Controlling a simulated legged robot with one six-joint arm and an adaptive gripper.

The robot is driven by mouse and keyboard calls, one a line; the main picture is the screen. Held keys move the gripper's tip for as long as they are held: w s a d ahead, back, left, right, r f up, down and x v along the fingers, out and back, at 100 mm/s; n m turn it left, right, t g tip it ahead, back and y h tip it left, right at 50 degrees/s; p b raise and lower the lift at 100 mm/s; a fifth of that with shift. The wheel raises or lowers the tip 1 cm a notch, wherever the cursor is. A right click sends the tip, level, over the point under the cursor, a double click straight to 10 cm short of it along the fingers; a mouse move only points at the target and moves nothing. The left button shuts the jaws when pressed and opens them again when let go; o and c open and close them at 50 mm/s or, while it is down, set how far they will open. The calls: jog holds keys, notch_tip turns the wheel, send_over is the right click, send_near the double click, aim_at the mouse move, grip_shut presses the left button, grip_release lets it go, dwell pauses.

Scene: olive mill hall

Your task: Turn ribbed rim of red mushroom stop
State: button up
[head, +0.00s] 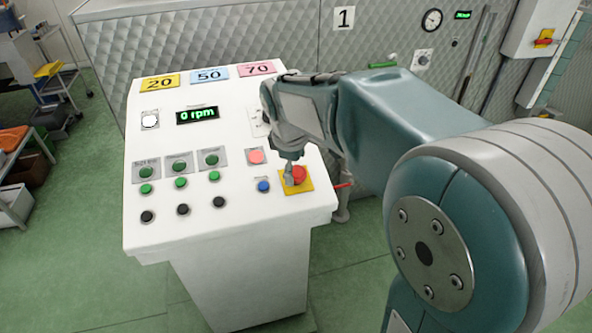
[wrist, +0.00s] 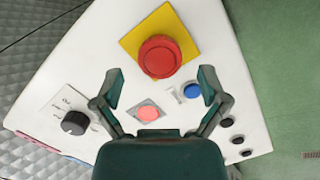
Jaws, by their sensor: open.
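The red mushroom stop (head: 299,174) sits on a yellow square plate (head: 304,187) at the lower right of the white control panel. In the wrist view the red mushroom stop (wrist: 160,56) lies just beyond my open fingertips, roughly midway between them. My gripper (head: 290,172) hangs over the panel by the stop and partly covers it in the head view. In the wrist view my gripper (wrist: 161,72) is open and empty, its fingers spread wide. I cannot tell whether a finger touches the stop. The ribs of its rim are too small to make out.
A blue button (wrist: 191,90) and a lit red button (wrist: 149,113) lie close to my fingers. A black knob (wrist: 75,123) stands left. The display (head: 198,115) reads 0 rpm. Several green and black buttons fill the panel's left. Green floor (head: 80,230) surrounds the panel.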

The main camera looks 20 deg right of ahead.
jog(key=shift+x, duration=1.05)
jog(key=c, duration=1.1)
jog(key=shift+c, duration=0.2)
jog(key=m, duration=0.3)
jog(key=shift+m+g+y, duration=0.3)
jog(key=shift+m, duration=2.2)
jog(key=shift+y, duration=0.3)
